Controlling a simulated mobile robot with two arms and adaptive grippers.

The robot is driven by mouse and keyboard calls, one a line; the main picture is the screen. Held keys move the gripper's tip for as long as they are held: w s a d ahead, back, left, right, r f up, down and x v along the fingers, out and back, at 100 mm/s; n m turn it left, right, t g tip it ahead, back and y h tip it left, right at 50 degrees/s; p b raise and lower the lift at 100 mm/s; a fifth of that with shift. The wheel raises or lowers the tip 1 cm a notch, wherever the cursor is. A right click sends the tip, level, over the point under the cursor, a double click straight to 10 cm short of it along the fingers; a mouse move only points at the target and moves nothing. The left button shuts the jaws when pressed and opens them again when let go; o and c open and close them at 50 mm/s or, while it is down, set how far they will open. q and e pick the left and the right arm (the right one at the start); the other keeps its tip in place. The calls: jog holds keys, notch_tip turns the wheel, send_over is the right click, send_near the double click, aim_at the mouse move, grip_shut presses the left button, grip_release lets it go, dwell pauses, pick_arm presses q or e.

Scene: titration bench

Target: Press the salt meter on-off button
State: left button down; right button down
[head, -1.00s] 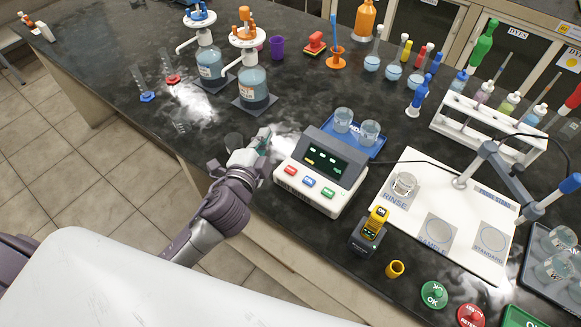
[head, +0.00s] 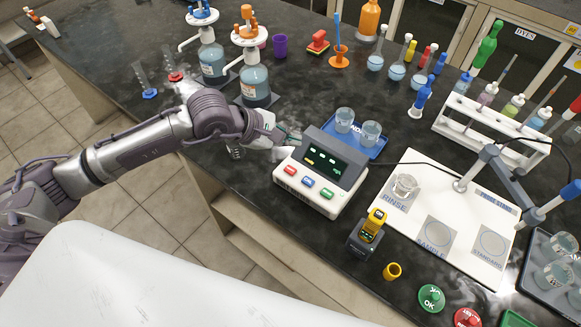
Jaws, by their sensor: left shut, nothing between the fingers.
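The white bench meter (head: 317,172) has a dark lit display and red (head: 291,169), blue (head: 308,181) and green (head: 326,193) buttons on its front. A small yellow and black handheld meter (head: 372,225) stands in a dark holder (head: 364,243) to its lower right. I cannot tell from labels which one is the salt meter. My left gripper (head: 289,139) is shut and empty. Its tips are by the upper left edge of the bench meter, above the counter; I cannot tell whether they touch. My right gripper is not in view.
A blue tray with two beakers (head: 358,127) sits behind the bench meter. A white probe stand board (head: 415,177) lies to the right. Two dispenser bottles (head: 255,85) stand behind my left arm.

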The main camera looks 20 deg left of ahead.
aim_at(288, 170)
pick_arm(q)
jog(key=shift+w+a+f, duration=0.1)
jog(key=shift+w+a, duration=0.05)
jog(key=shift+a, duration=0.25)
notch_tip(288, 170, down, 8)
jog(key=b, duration=0.4)
jog(key=shift+f+b, duration=0.45)
jog(key=shift+b, duration=0.1)
jog(key=shift+d+r, duration=0.1)
dwell(0.9)
